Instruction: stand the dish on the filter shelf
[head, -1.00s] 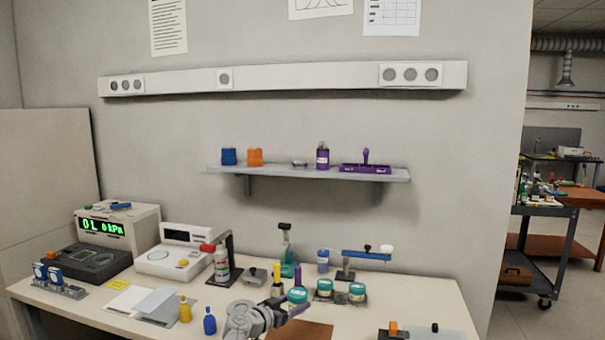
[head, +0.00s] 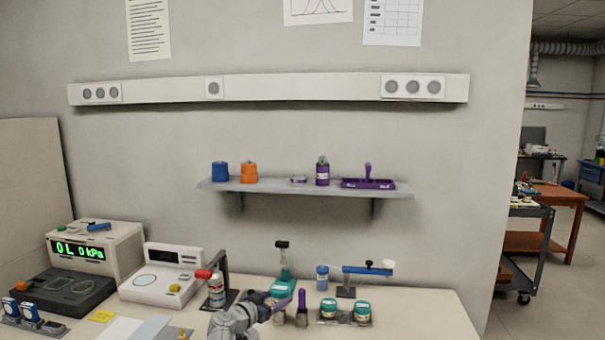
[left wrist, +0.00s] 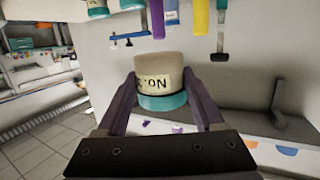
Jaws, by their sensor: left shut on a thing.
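My left gripper (head: 272,306) is shut on a dish (head: 282,289) with a teal part and a pale part. The dish is in front of the bench items in the head view. In the left wrist view the dish (left wrist: 160,82) sits between both fingers, with an upside-down "No." label and its teal band toward the gripper. A grey shelf (head: 270,189) is on the wall above the bench, apart from the dish. My right gripper is not in view.
The shelf holds a blue container (head: 220,171), an orange container (head: 249,172), a small dish (head: 298,180), a purple bottle (head: 322,171) and a purple tray (head: 368,183). Bare shelf shows between the orange container and small dish. Teal-lidded jars (head: 328,308) stand on the bench (head: 430,315).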

